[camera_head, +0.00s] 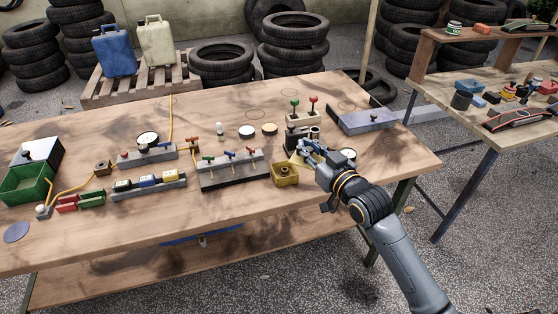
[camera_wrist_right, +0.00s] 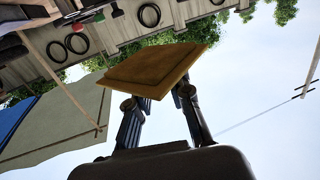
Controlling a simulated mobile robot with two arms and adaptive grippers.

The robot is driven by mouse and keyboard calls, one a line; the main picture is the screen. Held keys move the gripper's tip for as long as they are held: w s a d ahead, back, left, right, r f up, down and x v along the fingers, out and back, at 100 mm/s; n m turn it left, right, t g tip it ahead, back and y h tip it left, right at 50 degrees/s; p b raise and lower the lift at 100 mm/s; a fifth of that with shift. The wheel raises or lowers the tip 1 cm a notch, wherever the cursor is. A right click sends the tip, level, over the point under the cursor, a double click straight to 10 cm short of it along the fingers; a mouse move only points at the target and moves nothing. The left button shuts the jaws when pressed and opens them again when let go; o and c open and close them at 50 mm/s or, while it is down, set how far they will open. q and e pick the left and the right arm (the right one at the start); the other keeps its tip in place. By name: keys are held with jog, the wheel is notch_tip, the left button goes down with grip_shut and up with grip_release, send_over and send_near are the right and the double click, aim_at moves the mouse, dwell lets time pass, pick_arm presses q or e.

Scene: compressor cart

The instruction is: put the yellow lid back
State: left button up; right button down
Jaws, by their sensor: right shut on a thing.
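My right gripper (camera_head: 308,150) comes in from the right over the table and is shut on the yellow lid (camera_head: 296,159). In the right wrist view the lid (camera_wrist_right: 150,68) is a flat square plate with a raised inner panel, held between the two fingers (camera_wrist_right: 158,105). In the head view the gripper mostly hides the lid. An open yellow box (camera_head: 285,180) stands on the table just left of and in front of the gripper. A dark round thing shows inside it. My left gripper is not in view.
A grey block with levers (camera_head: 233,172) stands left of the yellow box. A holder with a green and a red knob (camera_head: 302,119) stands behind the gripper. A white-faced gauge (camera_head: 348,154) lies close to its right.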

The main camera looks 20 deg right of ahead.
jog(key=w+a+f, duration=0.1)
jog(key=w+f, duration=0.2)
jog(key=w+a+f, duration=0.1)
jog(key=w+f, duration=0.2)
jog(key=f, duration=0.1)
jog(key=w+a+f, duration=0.1)
jog(key=w+f, duration=0.2)
jog(key=f, duration=0.1)
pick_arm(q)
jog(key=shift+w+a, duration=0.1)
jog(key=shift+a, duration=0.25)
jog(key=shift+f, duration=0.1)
pick_arm(e)
jog(key=shift+f, duration=0.15)
jog(key=c, duration=1.2)
grip_release()
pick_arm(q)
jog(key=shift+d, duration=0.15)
